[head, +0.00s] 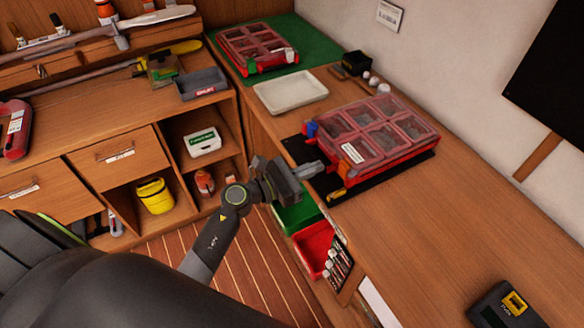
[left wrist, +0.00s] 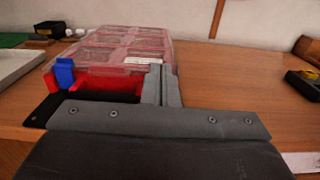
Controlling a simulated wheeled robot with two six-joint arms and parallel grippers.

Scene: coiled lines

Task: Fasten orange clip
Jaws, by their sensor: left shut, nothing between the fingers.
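The red organizer case (head: 385,160) with a clear, divided lid lies on a black mat on the right-hand bench; it also shows in the left wrist view (left wrist: 110,50). The orange clip (head: 345,166) is at the front edge of the case, just beyond my gripper's tip; in the left wrist view it cannot be made out. A blue clip (head: 311,129) stands upright at the front's left end, also in the left wrist view (left wrist: 65,73). My left gripper (head: 318,168) is shut and empty at the case's front; its fingers (left wrist: 161,86) point at the case.
A yellow clip (head: 338,194) is at the case's near corner. Green (head: 297,213) and red (head: 314,248) bins hang below the bench edge. A white tray (head: 290,92) and another red case (head: 256,50) lie farther back.

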